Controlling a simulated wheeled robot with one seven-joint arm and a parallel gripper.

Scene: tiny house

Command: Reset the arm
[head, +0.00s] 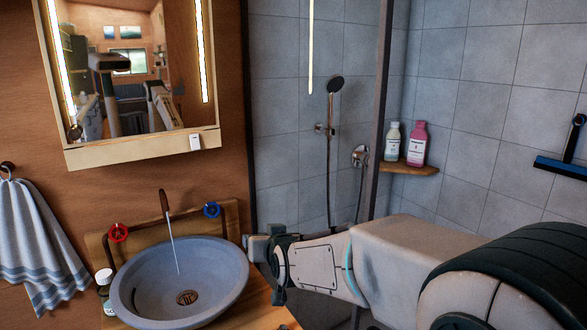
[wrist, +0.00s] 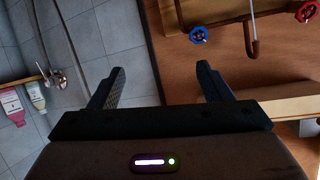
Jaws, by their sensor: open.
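My arm reaches in from the right in the head view, bent, with its end near the sink's right rim. My gripper (head: 250,243) is small and partly hidden by its own wrist there. In the wrist view my gripper (wrist: 160,80) has its two dark fingers wide apart with nothing between them. The fingers point toward the wooden wall and the grey tiles.
A round grey sink (head: 225,290) stands on a wooden counter, with a thin stream under its spout (head: 165,200). A red knob (head: 118,232) and a blue knob (head: 211,209) flank it. A corner shelf (head: 408,169) holds two bottles. A towel (head: 40,240) hangs left.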

